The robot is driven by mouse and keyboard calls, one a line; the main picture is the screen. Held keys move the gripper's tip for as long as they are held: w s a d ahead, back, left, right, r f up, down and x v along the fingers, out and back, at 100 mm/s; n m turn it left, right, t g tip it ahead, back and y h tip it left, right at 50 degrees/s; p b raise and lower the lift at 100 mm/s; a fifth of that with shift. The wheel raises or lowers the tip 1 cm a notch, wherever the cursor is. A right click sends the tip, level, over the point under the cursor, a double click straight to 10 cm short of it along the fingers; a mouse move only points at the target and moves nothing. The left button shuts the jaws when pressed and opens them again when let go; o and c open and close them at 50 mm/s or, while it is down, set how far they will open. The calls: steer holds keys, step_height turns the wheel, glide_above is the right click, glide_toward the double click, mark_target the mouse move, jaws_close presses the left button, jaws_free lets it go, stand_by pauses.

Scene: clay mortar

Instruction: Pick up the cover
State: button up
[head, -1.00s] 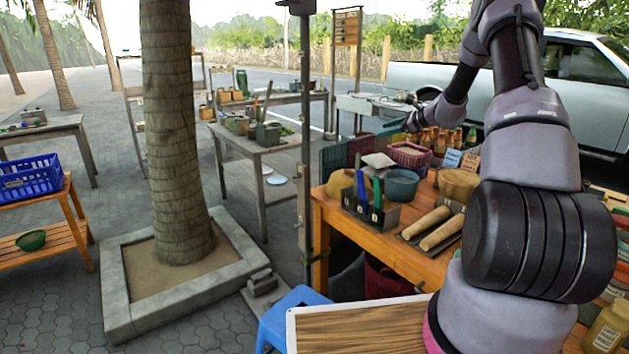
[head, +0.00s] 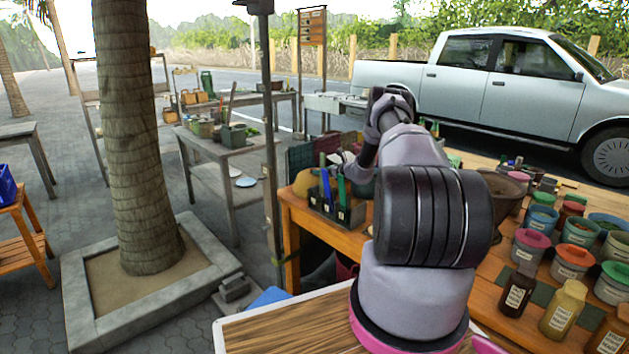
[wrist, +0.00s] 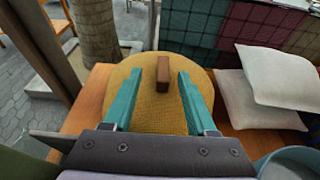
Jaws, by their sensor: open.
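The cover (wrist: 150,112) is a round, yellow woven lid with a small upright brown block handle (wrist: 162,72) on top. It lies on the orange wooden table. In the head view a small part of the cover (head: 304,182) shows at the table's left end, behind the tool holder. My gripper (wrist: 160,75) is open, with its two teal fingers over the cover, one on each side of the handle and apart from it. I cannot tell how high the fingertips are above the cover. In the head view my arm hides most of the gripper.
White cushion-like pads (wrist: 275,85) lie close right of the cover. A tool holder (head: 338,212) with blue and green handles stands before it. A dark pole (head: 270,140) rises beside the table's left end. Several paint pots (head: 530,246) and bottles fill the right side.

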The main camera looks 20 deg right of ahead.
steer(key=shift+d+x, duration=0.15)
steer(key=shift+x, duration=1.15)
steer(key=shift+d+x, duration=0.15)
steer(key=shift+x, duration=1.1)
steer(key=shift+f, duration=0.15)
steer(key=shift+c, duration=0.3)
jaws_close()
